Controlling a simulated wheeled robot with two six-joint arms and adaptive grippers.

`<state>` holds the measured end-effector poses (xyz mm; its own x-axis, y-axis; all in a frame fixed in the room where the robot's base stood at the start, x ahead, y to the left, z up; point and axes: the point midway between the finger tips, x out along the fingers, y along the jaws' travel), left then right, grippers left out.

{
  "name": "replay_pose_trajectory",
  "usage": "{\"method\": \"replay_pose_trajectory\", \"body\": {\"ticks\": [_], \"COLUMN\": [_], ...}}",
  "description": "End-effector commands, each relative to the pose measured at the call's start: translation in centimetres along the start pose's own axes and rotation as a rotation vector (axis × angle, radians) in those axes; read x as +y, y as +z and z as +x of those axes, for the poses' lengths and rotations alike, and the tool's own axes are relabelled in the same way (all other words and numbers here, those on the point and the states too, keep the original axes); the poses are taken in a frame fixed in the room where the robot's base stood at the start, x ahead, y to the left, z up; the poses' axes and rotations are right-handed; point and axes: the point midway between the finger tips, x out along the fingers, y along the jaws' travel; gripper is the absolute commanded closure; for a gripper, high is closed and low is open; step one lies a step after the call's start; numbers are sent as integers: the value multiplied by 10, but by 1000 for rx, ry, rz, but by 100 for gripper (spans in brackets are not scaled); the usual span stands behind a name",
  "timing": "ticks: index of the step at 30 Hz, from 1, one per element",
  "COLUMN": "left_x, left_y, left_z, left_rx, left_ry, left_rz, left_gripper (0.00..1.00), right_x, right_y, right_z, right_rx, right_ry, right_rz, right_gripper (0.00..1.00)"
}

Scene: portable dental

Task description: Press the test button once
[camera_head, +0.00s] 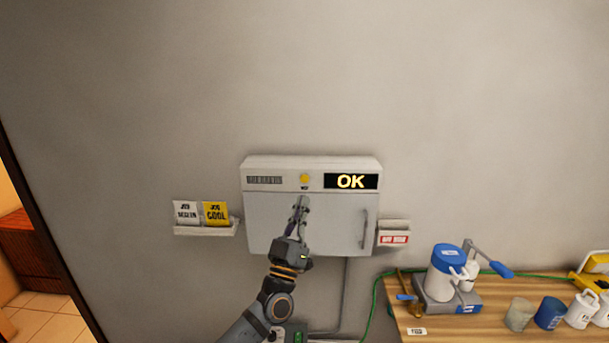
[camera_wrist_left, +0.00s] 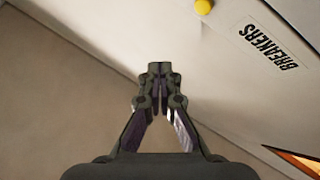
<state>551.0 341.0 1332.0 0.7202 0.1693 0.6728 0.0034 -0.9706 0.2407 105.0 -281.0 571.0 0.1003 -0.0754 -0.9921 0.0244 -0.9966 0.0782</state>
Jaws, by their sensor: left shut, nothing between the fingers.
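The test button (camera_head: 305,179) is a round yellow button on the top strip of a white wall box (camera_head: 270,215). A small dark label sits just under it. The button also shows at the top edge of the left wrist view (camera_wrist_left: 203,6). My left gripper (camera_head: 301,201) is shut and empty, its fingertips just below the button in the head view. In the left wrist view, the closed fingertips (camera_wrist_left: 159,70) are below and left of the button, apart from it in the picture. A lit display (camera_head: 351,181) right of the button reads OK. My right gripper is not in view.
A small shelf (camera_head: 206,231) with two cards is left of the box, and a holder with a red label (camera_head: 394,238) is right of it. A wooden table (camera_head: 470,328) with a blue-lidded device (camera_head: 447,270) and several containers stands at the lower right. The wall above is clear.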

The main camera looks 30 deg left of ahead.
Motion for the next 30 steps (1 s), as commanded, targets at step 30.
{"method": "replay_pose_trajectory", "body": {"ticks": [30], "left_x": [-36], "left_y": [33], "left_z": [52], "left_rx": [13], "left_ry": [1], "left_rz": [-5], "left_gripper": [100], "right_x": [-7], "right_y": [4], "right_z": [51], "right_rx": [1], "right_ry": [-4], "right_rz": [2], "right_gripper": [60]}}
